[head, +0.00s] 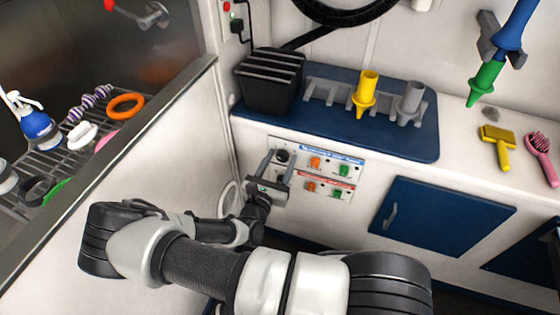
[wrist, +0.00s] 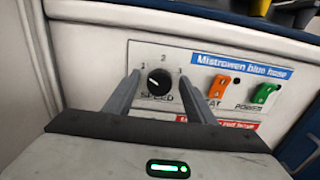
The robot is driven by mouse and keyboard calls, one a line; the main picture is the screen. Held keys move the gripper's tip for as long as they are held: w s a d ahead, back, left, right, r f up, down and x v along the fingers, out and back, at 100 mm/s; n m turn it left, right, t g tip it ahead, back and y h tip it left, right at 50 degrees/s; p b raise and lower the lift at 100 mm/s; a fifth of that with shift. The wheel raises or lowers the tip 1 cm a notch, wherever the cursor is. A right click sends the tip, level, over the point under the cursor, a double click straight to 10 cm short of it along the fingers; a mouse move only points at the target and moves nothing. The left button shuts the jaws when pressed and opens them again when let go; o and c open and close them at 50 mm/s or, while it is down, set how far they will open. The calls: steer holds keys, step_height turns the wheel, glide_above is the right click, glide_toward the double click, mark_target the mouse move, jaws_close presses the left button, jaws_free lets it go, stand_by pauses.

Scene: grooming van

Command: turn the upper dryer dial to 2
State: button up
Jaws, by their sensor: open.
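The upper dryer dial (wrist: 160,82) is a round black knob above the word SPEED, on the panel with the blue "Mistrowen blue hose" label (wrist: 240,66). A white mark shows on the left part of its face, on the side of the 1. The numeral 2 is above the knob and the 3 is at its upper right. My gripper (wrist: 159,77) is open, with one finger on each side of the knob. I cannot tell whether the fingers touch it. In the head view the dial (head: 283,155) shows between the fingers. The lower dial is hidden behind my gripper.
An orange switch (wrist: 219,89) and a green switch (wrist: 265,94) sit right of the dial. A second row with a red label (head: 322,187) is below. The blue-topped counter (head: 340,140) overhangs above, with a black bin (head: 270,82). A side wall is close on the left.

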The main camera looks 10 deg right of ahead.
steer(key=c, duration=1)
steer(key=shift+r+m+p, duration=0.1)
steer(key=shift+m+p, duration=0.3)
steer(key=shift+p, duration=0.05)
steer(key=shift+r+m+p, duration=0.1)
steer(key=shift+m+p, duration=0.5)
steer(key=shift+p, duration=0.05)
steer(key=m+p, duration=0.2)
steer(key=shift+m, duration=0.3)
steer(key=m+p, duration=0.3)
steer(key=m, duration=0.1)
steer(key=shift+s+d, duration=0.1)
steer(key=shift+f+m+p, duration=0.25)
steer(key=shift+m+p, duration=0.6)
steer(key=shift+m, duration=0.75)
